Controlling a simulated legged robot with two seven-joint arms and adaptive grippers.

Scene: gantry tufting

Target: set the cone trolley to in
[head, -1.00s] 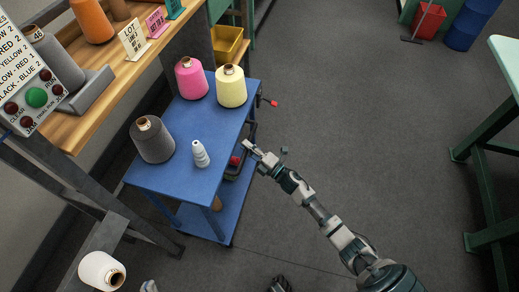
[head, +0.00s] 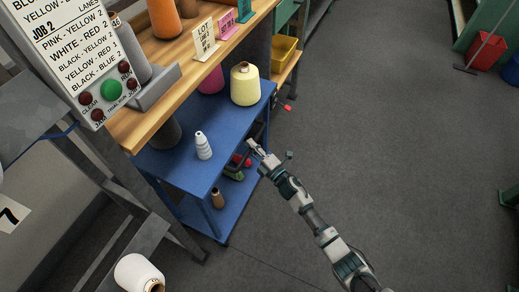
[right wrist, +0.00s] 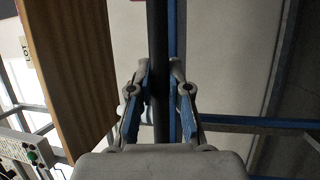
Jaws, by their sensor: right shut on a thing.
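The cone trolley (head: 181,170) is a blue two-shelf cart, partly under the edge of the wooden bench. Its top shelf carries a pale yellow cone (head: 245,87), a small white cone (head: 203,147), a pink cone (head: 211,82) and a dark grey cone (head: 170,131); the bench partly hides the pink and grey ones. My right gripper (head: 254,147) is at the trolley's right side, shut on its dark handle bar. In the right wrist view the bar (right wrist: 158,35) runs between the fingers (right wrist: 161,88). My left gripper is out of view.
The wooden bench (head: 186,82) holds cones, lot cards and a button panel (head: 111,92). A yellow bin (head: 286,54) stands behind the trolley. A white cone (head: 138,274) is at lower left. The grey floor (head: 400,150) to the right is open.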

